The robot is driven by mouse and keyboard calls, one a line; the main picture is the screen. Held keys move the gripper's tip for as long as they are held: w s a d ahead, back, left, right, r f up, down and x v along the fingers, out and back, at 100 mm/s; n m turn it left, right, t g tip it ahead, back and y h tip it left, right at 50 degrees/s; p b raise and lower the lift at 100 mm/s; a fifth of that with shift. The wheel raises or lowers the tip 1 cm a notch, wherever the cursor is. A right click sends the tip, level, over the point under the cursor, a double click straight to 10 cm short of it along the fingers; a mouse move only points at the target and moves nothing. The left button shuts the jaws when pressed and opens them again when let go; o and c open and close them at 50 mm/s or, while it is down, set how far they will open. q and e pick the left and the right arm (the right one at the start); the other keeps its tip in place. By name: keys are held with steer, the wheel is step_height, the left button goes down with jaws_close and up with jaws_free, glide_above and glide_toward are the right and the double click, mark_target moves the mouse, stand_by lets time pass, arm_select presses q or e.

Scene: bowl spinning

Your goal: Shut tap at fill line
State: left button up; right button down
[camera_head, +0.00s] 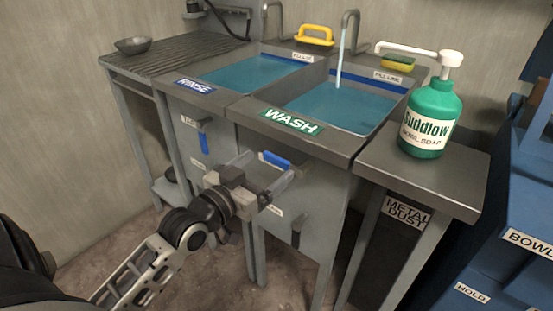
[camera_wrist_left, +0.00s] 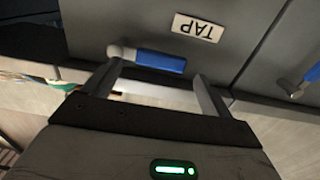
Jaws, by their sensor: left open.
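The wash sink (camera_head: 345,106) holds blue water, and a stream (camera_head: 340,65) runs into it from the right faucet (camera_head: 351,20). A "fill line" label (camera_head: 388,77) sits at its back rim above a dark blue band; the water surface looks close to that band. A blue tap handle (camera_head: 275,158) is on the sink's front, and in the left wrist view the handle (camera_wrist_left: 160,61) lies sideways under the "TAP" label (camera_wrist_left: 198,28). My left gripper (camera_head: 271,173) is open in front of it, its fingertips on either side of the handle. Contact is unclear.
The rinse sink (camera_head: 250,73) also holds water and has its own blue handle (camera_head: 204,143), hanging down. A green soap bottle (camera_head: 430,118) stands on the right side table. A bowl (camera_head: 133,45) rests on the left drainboard. Blue bins (camera_head: 520,210) stand at right.

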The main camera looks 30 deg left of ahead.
mark_target(275, 160)
arm_select(q)
steer(key=w, duration=0.4)
steer(key=shift+w+d, duration=0.2)
steer(key=shift+w, duration=0.2)
steer(key=c, duration=1.4)
